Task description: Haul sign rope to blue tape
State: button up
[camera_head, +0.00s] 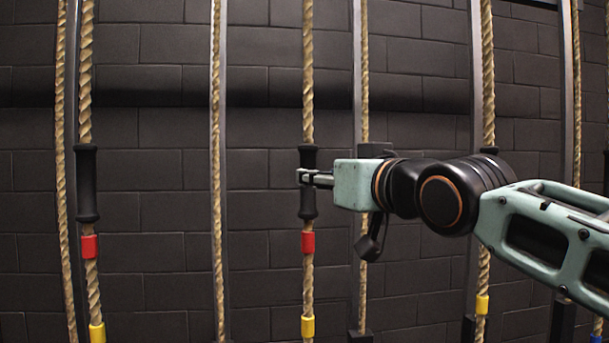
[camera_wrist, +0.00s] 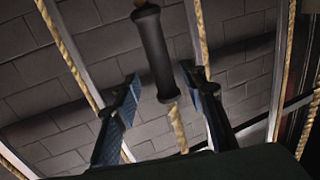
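A twisted tan rope (camera_head: 308,70) hangs in the middle of the head view. It carries a black handle (camera_head: 308,206), with red tape (camera_head: 308,242) and yellow tape (camera_head: 308,327) below. My gripper (camera_head: 308,178) is level with the middle of this handle. In the wrist view the handle (camera_wrist: 155,50) lies between the two fingers of my gripper (camera_wrist: 160,74). The fingers are apart, with a gap visible on each side of the handle.
Another rope with a black handle (camera_head: 86,183), red tape (camera_head: 90,246) and yellow tape (camera_head: 97,333) hangs at left. A rope (camera_head: 487,70) at right has yellow tape (camera_head: 482,304). Thinner ropes and grey upright posts (camera_head: 475,90) stand before a dark block wall (camera_head: 160,150).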

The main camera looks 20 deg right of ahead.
aim_at(308, 207)
jog(key=w+p, duration=0.1)
jog(key=w, duration=0.5)
grip_shut()
jog(key=shift+f, duration=0.1)
dwell(0.3)
